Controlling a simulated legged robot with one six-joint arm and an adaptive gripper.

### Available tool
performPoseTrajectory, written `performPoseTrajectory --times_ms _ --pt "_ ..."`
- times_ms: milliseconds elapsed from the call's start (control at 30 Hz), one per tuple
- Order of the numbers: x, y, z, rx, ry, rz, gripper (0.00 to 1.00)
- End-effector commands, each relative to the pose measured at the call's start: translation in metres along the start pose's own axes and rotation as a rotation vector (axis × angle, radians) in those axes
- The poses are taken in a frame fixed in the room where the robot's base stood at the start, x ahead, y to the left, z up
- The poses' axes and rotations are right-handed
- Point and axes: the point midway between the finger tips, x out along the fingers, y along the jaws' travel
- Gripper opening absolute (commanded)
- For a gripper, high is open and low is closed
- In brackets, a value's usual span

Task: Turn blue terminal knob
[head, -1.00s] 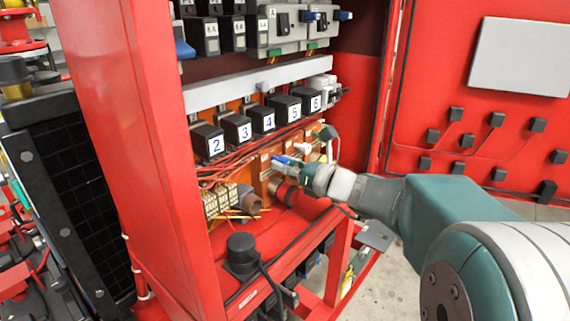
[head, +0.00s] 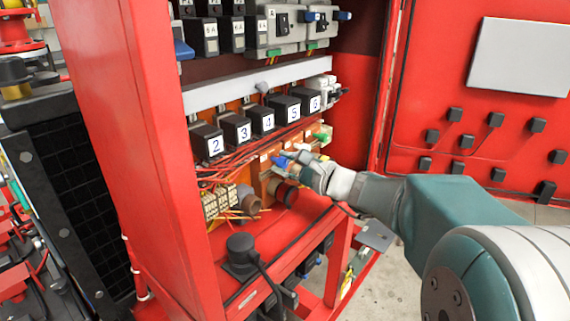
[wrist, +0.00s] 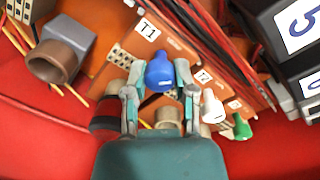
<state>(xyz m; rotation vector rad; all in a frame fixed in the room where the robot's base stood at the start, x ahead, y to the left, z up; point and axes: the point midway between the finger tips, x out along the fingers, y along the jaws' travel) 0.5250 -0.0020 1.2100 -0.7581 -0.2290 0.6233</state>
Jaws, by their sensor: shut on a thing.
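The blue terminal knob (wrist: 160,74) sits below the T1 label (wrist: 147,29) on the orange panel. In the wrist view it is between my gripper's two fingers. My gripper (wrist: 159,78) is shut on the blue knob, with one finger on either side. In the head view the blue knob (head: 280,161) shows just left of my gripper (head: 294,163), partly covered by its fingers. The knob's base is hidden by the gripper.
A white knob (wrist: 213,108) stands close to my right finger by the T2 label (wrist: 203,76). A green knob (wrist: 242,128) is beyond it. Numbered black blocks (head: 268,119) and loose red wires run above.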

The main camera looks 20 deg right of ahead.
Motion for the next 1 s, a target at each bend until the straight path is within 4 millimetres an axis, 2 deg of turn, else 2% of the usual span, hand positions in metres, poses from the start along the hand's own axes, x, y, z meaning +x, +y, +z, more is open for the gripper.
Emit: performPoseTrajectory --times_ms 500,700,1000 --pt "0.0006 0.0003 -0.0002 -0.449 0.015 0.0 0.0" --pt "0.0006 0.0005 -0.0003 -0.561 0.019 0.0 0.0" --pt "0.0006 0.0009 -0.0005 -0.641 0.021 0.001 0.0"
